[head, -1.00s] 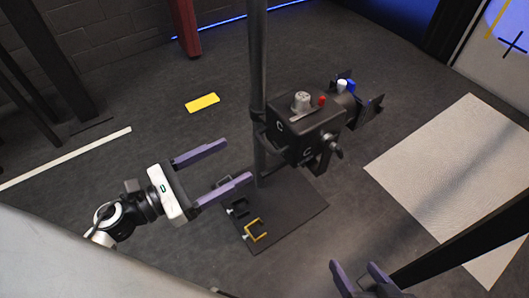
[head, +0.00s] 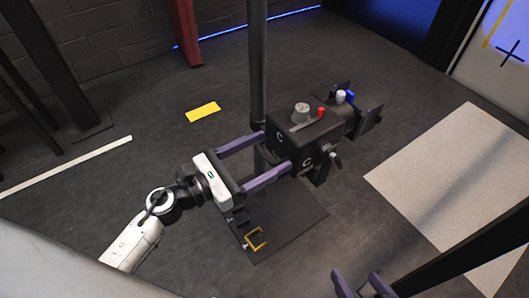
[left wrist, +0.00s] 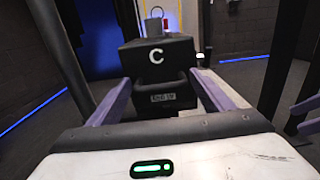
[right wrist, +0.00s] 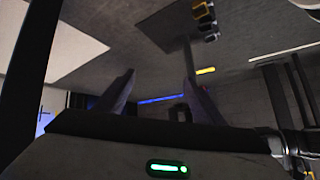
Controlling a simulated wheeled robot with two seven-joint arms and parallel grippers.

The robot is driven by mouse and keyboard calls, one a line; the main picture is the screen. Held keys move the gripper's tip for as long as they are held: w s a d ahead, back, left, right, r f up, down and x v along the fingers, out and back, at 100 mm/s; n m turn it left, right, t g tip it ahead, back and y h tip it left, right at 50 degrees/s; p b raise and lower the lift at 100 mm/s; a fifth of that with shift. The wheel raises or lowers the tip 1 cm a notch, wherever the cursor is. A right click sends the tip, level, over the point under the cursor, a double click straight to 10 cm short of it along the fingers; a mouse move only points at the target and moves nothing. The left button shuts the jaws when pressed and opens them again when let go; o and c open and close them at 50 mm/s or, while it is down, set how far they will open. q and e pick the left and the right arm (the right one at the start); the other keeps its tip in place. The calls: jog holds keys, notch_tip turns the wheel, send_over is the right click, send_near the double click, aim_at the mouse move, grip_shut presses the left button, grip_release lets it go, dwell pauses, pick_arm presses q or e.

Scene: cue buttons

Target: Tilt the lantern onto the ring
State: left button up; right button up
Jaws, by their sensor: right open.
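The lantern (head: 308,135) is a black box marked C on its faces, mounted on a dark upright post, with a grey knob, a red button and a side handle; its front points right. Its rear face (left wrist: 158,55) fills the middle of the left wrist view. My left gripper (head: 278,150) is open, its purple fingers reaching to the lantern's rear on either side; contact cannot be told. My right gripper (head: 356,275) is open and empty at the bottom, away from the lantern. A bluish light patch with a dark cross (head: 510,50) is on the pale panel; no clear ring outline shows.
The post (head: 258,60) rises from a dark base plate (head: 290,222) with a yellow clip (head: 256,239). A pale mat (head: 460,165) lies on the right. A yellow floor strip (head: 203,111) and a red post (head: 187,30) are behind.

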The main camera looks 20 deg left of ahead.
pick_arm(q)
jog(key=c, duration=1.2)
jog(key=shift+f+b, duration=0.15)
jog(key=shift+b, duration=0.15)
jog(key=f+b, duration=0.1)
jog(key=b, duration=0.3)
jog(key=shift+f+t+h, duration=0.15)
jog(key=shift+t+h, duration=0.15)
jog(key=shift+b, duration=0.35)
jog(key=shift+f, duration=0.3)
pick_arm(e)
jog(key=a, duration=0.1)
jog(key=a+f+n+g, duration=0.1)
jog(key=a+y, duration=0.1)
jog(key=shift+w+f, duration=0.4)
pick_arm(q)
jog(key=o, duration=1.3)
